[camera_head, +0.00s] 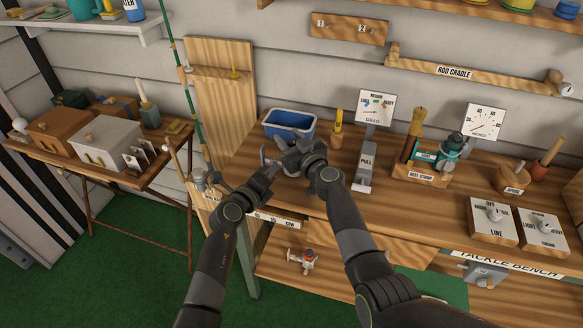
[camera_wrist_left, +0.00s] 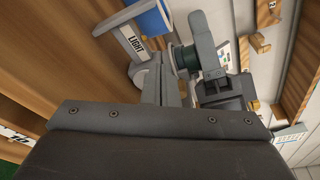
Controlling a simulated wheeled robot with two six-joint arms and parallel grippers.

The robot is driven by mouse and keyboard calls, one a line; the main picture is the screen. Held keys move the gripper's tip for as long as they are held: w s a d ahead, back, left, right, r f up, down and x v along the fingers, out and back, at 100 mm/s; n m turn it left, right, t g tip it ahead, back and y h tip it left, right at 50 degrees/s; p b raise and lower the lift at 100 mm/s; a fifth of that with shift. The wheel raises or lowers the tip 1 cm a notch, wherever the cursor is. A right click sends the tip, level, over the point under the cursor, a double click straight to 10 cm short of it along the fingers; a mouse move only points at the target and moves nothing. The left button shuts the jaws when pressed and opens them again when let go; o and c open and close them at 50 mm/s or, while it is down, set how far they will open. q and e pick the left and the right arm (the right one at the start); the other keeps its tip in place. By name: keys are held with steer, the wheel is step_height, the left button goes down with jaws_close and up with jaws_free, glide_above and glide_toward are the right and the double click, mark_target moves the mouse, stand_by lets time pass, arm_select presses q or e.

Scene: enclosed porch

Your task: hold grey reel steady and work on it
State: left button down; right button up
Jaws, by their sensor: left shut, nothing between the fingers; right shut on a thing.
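The grey reel (camera_head: 267,156) is held above the bench, just in front of the blue tub, largely covered by the grippers in the head view. In the left wrist view the reel (camera_wrist_left: 150,82) shows as pale grey parts with a dark green spool beside them. My right gripper (camera_head: 292,160) is shut on the reel. It shows as dark fingers in the left wrist view (camera_wrist_left: 207,50). My left gripper (camera_head: 270,173) is shut and empty, close beside the reel on its lower left. Its fingertips are hidden in the wrist view; I cannot tell whether they touch the reel.
The blue tub (camera_head: 290,117) stands behind the reel. The drag gauge (camera_head: 374,107), reel stamp stand (camera_head: 422,174) and line switch box (camera_head: 491,220) stand to the right on the bench. A fishing rod (camera_head: 186,88) leans at left. A small reel (camera_head: 303,259) sits on the lower shelf.

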arm_select(q)
steer(key=shift+s+d+r, duration=0.15)
steer(key=shift+d+r, duration=0.25)
steer(key=shift+r, duration=0.1)
steer(key=shift+d+r, duration=0.15)
steer(key=shift+r, duration=0.1)
stand_by(0.5)
steer(key=shift+a+r, duration=0.2)
steer(key=v, duration=0.4)
steer(key=d+v, duration=0.1)
steer(key=shift+s+a+f, duration=0.2)
steer(key=shift+s+f, duration=0.1)
steer(key=shift+s, duration=0.35)
arm_select(e)
steer(key=o, duration=1.3)
